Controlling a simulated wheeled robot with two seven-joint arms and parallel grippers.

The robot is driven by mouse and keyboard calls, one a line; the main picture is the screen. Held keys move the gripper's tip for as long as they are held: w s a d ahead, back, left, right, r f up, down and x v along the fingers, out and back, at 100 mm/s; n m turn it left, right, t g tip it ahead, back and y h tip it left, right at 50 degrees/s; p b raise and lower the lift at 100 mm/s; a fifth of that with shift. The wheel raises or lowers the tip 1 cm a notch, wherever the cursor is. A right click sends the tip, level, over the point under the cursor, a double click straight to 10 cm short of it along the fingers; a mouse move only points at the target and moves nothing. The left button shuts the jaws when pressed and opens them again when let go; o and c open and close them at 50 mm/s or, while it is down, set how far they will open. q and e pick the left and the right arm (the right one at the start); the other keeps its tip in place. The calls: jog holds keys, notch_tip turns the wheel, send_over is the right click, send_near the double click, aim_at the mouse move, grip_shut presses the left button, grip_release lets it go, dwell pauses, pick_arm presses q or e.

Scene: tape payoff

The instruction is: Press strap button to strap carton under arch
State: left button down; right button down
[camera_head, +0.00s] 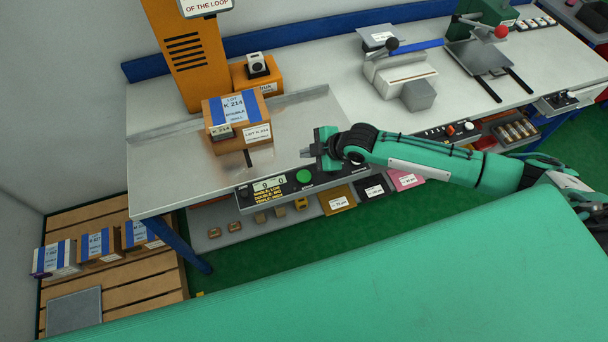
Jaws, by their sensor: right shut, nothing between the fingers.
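The brown carton (262,109) sits on the steel plate of the bench, in front of the orange arch column (189,55). It bears a blue and white label reading "LOT K 214 DOUBLE WALL". A green round button (304,176) is on the dark control panel (246,194) along the bench's front edge, beside a display. My right gripper (307,153) is shut and empty, just above and behind the green button. It looks apart from the button, and right of the carton. My left gripper is not in view.
The white bench (160,185) carries a grey-white device (398,72) and a green press (487,22) further right. A shelf (205,240) with small blocks and coloured cards lies below the front edge. Labelled boxes (98,246) stand on a wooden pallet (140,291) at lower left.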

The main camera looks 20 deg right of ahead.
aim_at(308, 177)
notch_tip(308, 177, down, 8)
jog(key=b, duration=0.6)
jog(key=shift+b, duration=0.35)
jog(key=shift+f, duration=0.4)
dwell(1.2)
jog(key=shift+f, duration=0.4)
jog(key=shift+f+b, duration=0.55)
jog(key=shift+b, duration=0.05)
dwell(0.6)
jog(key=shift+r, duration=0.1)
jog(key=shift+r+p, duration=0.85)
jog(key=shift+p, duration=0.05)
